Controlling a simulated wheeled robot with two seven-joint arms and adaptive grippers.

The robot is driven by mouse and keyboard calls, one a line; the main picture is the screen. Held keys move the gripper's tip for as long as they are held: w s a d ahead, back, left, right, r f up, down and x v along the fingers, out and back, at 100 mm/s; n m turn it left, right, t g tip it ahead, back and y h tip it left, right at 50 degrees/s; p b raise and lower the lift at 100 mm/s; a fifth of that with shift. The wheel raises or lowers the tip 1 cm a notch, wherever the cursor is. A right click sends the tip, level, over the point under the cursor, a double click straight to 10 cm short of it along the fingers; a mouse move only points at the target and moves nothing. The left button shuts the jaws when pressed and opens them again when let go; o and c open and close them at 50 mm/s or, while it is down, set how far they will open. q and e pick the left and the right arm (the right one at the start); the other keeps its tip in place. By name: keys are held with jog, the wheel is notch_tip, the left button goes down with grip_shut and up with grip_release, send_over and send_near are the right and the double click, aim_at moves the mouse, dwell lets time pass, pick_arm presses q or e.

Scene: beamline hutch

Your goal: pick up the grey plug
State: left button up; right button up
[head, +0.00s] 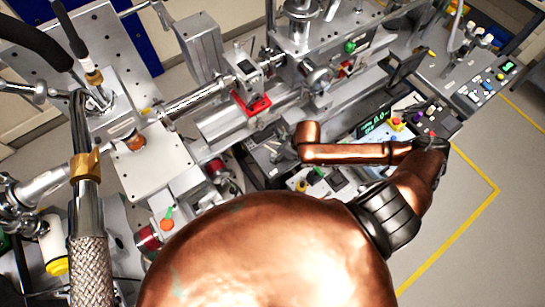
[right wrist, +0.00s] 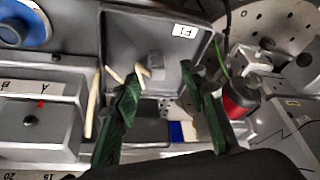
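A small grey block that looks like the grey plug (right wrist: 156,63) sits inside a grey tray (right wrist: 112,32) in the right wrist view. My right gripper (right wrist: 161,80) has its two dark green fingers spread apart with nothing between them. The plug appears just beyond the fingertips, between them in the picture; I cannot tell the depth gap. In the head view, my copper right arm reaches over the bench and its gripper cannot be made out clearly. I cannot pick out the plug there. My left gripper is not in view.
Pale sticks (right wrist: 93,103) lie in and beside the tray, close to the left finger. A red and black cylinder (right wrist: 239,97) stands right of the right finger. A blue round part (right wrist: 22,22) is at upper left. In the head view, metal beamline equipment (head: 215,120) crowds the left.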

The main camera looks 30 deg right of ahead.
aim_at(275, 155)
jog(key=x, duration=0.6)
jog(key=shift+w+d, duration=0.1)
jog(key=shift+w, duration=0.15)
jog(key=shift+r, duration=0.1)
jog(key=shift+c, duration=0.2)
grip_shut()
